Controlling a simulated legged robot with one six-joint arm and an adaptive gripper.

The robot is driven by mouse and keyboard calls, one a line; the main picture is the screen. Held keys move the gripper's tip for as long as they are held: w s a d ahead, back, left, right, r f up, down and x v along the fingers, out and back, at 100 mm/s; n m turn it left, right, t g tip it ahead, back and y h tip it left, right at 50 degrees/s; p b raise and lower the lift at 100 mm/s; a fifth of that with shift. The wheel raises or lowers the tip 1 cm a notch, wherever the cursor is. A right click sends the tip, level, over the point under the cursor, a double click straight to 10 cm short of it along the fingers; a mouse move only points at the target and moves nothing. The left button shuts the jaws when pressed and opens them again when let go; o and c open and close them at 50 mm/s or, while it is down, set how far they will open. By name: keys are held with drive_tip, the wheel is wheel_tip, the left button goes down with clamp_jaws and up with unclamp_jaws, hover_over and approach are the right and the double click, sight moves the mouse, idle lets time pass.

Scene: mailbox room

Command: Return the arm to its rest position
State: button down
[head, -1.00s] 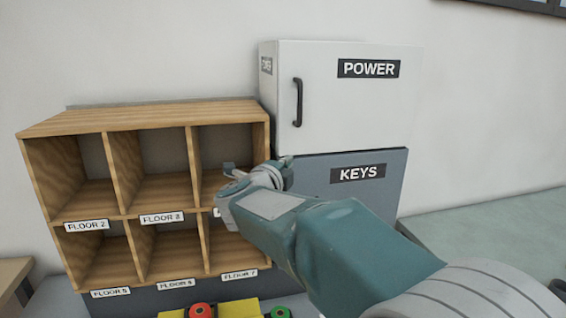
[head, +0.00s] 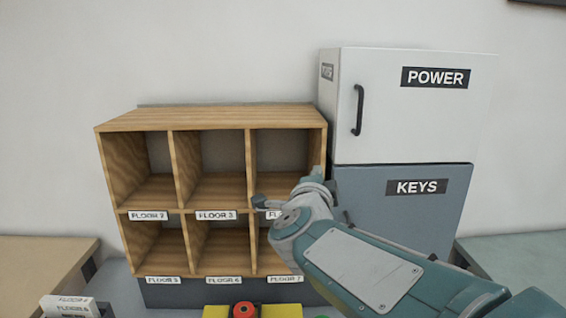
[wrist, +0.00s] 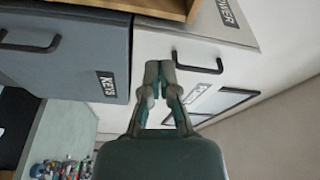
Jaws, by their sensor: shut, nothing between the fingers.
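My gripper shows in the wrist view (wrist: 159,72) with its two fingertips together, shut and empty. In the head view my teal and grey arm reaches in from the lower right. Its end is in front of the right column of the wooden pigeonhole shelf (head: 211,117), beside the cabinets. The arm hides part of the lower right compartment and the label above it. Whether the gripper touches the shelf cannot be told.
Right of the shelf, the white POWER cabinet (head: 410,125) sits above the grey KEYS cabinet (head: 400,215), both closed. A red button (head: 244,310) on a yellow base is at the bottom. Label plates (head: 70,305) stand lower left. Small colourful items (wrist: 60,168) lie lower left in the wrist view.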

drive_tip(key=s+d+f+n+g+y, duration=0.2)
drive_tip(key=s+f+n+g, duration=0.4)
drive_tip(key=s+f+n, duration=0.3)
drive_tip(key=s+d+f+n+g+y, duration=0.2)
drive_tip(key=s+d+f+n+g, duration=0.2)
drive_tip(key=s+f+n, duration=0.5)
drive_tip(key=s+f+g, duration=0.2)
drive_tip(key=s, duration=0.6)
drive_tip(key=shift+s+d+y, duration=0.25)
drive_tip(key=shift+y, duration=0.15)
drive_tip(key=shift+f, duration=0.1)
